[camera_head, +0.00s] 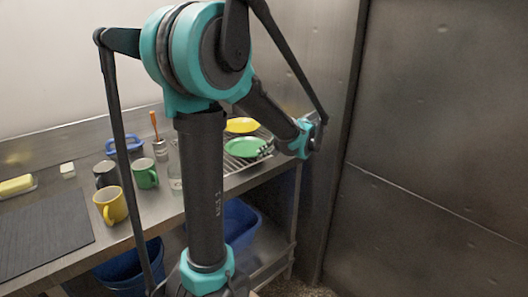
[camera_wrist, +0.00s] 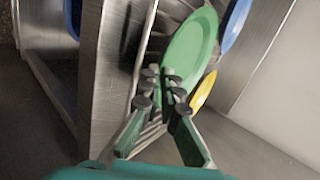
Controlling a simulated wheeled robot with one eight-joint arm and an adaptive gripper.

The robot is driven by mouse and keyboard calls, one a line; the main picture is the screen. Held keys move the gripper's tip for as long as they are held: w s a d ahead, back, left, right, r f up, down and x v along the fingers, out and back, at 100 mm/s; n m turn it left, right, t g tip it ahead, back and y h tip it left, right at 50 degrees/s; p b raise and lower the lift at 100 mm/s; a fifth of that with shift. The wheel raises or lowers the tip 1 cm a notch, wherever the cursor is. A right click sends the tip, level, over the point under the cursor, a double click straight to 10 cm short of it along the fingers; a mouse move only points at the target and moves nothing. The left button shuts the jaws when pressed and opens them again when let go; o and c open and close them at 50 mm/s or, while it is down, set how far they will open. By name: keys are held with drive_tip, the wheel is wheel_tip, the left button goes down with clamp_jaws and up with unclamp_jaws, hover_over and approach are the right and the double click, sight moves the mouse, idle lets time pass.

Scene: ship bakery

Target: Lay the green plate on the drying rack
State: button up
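The green plate (camera_head: 245,147) lies about flat on the wire drying rack (camera_head: 237,166) at the right end of the steel counter in the head view. In the wrist view the green plate (camera_wrist: 190,45) is directly ahead, with rack wires (camera_wrist: 133,32) beside it. My gripper (camera_head: 266,150) is at the plate's right rim. In the wrist view the fingertips of my gripper (camera_wrist: 161,75) stand apart, with a gap between them, close to the near rim. One finger overlaps the plate in the picture. I cannot tell whether either finger touches it.
A yellow plate (camera_head: 241,125) sits behind the green one. Green (camera_head: 145,173), yellow (camera_head: 110,205) and dark (camera_head: 105,173) mugs stand left on the counter, near a glass bottle (camera_head: 175,172). A steel wall (camera_head: 430,130) stands close on the right. Blue bins (camera_head: 236,225) are below.

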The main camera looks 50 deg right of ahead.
drive_tip(key=shift+o, duration=1.1)
drive_tip(key=shift+r, duration=0.1)
drive_tip(key=v, duration=1.2)
